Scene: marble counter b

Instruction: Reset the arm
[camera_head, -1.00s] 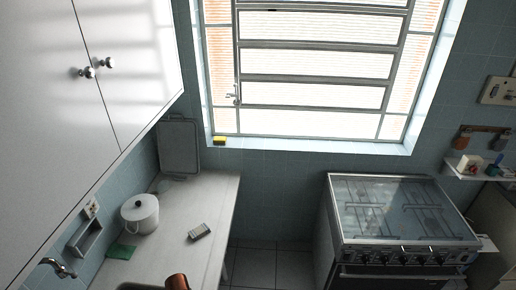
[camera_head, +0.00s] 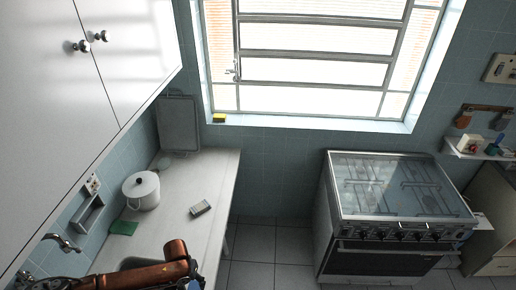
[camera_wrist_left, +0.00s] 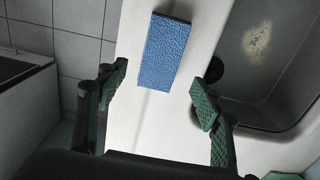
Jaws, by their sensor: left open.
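My left arm shows copper-coloured at the bottom left of the head view, over the sink end of the counter; its jaws are hard to make out there. In the left wrist view my left gripper (camera_wrist_left: 158,79) is open, with green-padded fingers spread apart and nothing held between them. A blue sponge-like block (camera_wrist_left: 168,50) lies on the white counter just ahead of the fingers, apart from them. My right gripper is not in view.
The counter (camera_head: 185,185) holds a white pot (camera_head: 141,190), a green cloth (camera_head: 123,228) and a small box (camera_head: 200,208). A sink (camera_wrist_left: 265,60) lies beside the block. A stove (camera_head: 400,200) stands right, across open floor (camera_head: 265,255). Cabinets (camera_head: 60,110) overhang at left.

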